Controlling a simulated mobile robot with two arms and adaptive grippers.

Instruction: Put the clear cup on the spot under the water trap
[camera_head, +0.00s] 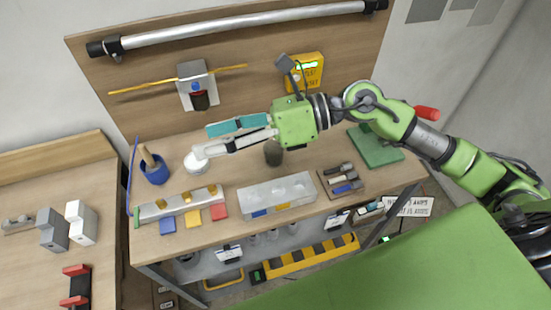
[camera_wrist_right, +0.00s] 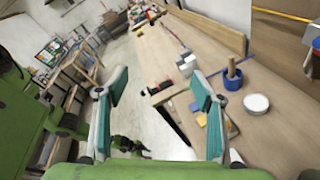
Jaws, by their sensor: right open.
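The water trap (camera_head: 198,86) is a grey block with a blue button and dark red-black bowl, on the back board on a yellow pipe. Below it on the bench is a round white piece (camera_head: 195,163), partly behind my right gripper; it also shows in the right wrist view (camera_wrist_right: 256,103). I cannot tell whether it is the spot. Pale, see-through shapes (camera_head: 252,240) on the lower shelf may be clear cups; they are too small to tell. My right gripper (camera_head: 205,140) is open and empty above the bench, near the white piece.
A blue pot (camera_head: 153,170) with a wooden handle stands at the bench's left. A dark cylinder (camera_head: 273,152) stands below my right gripper's body.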

